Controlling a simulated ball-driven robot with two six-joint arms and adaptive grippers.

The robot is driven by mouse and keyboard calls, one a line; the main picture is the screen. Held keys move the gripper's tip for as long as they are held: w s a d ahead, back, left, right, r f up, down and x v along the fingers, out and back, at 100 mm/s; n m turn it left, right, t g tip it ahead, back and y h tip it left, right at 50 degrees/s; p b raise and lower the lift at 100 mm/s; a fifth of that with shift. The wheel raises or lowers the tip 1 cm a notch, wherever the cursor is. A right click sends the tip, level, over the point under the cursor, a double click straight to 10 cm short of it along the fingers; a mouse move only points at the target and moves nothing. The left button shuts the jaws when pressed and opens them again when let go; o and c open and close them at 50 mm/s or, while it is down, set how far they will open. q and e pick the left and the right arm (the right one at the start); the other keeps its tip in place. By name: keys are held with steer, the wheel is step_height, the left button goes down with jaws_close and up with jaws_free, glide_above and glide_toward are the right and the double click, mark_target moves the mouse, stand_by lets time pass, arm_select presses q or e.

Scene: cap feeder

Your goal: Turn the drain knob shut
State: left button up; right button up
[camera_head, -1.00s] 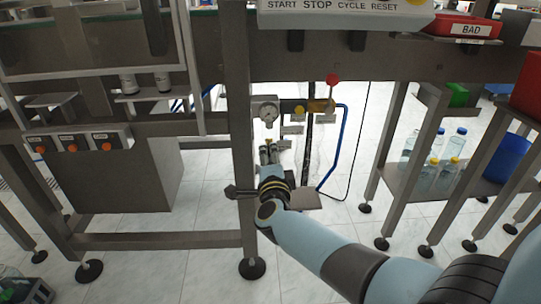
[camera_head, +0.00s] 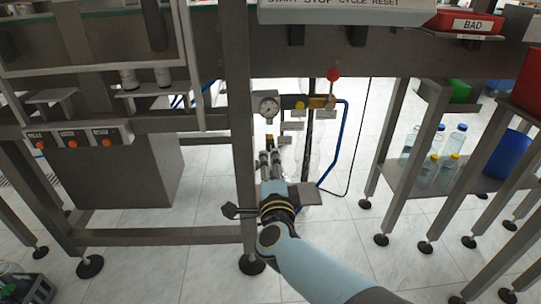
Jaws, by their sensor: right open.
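A small dark and yellowish part (camera_head: 269,138) shows just below the gauge. It may be the drain knob, but it is too small to be sure. My right gripper (camera_head: 269,154) is open, with its fingers pointing up and away at this part. The tips are very close to it in the picture; I cannot tell whether they touch. My left gripper is not in view.
The steel post (camera_head: 241,150) stands close to the left of my right gripper. A red ball-topped lever (camera_head: 332,76), a yellow fitting (camera_head: 300,105) and a blue hose (camera_head: 340,135) lie to the right. Bottles (camera_head: 429,170) stand on a lower shelf.

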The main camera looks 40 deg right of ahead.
steer(key=shift+v, duration=2.75)
steer(key=shift+r, duration=0.1)
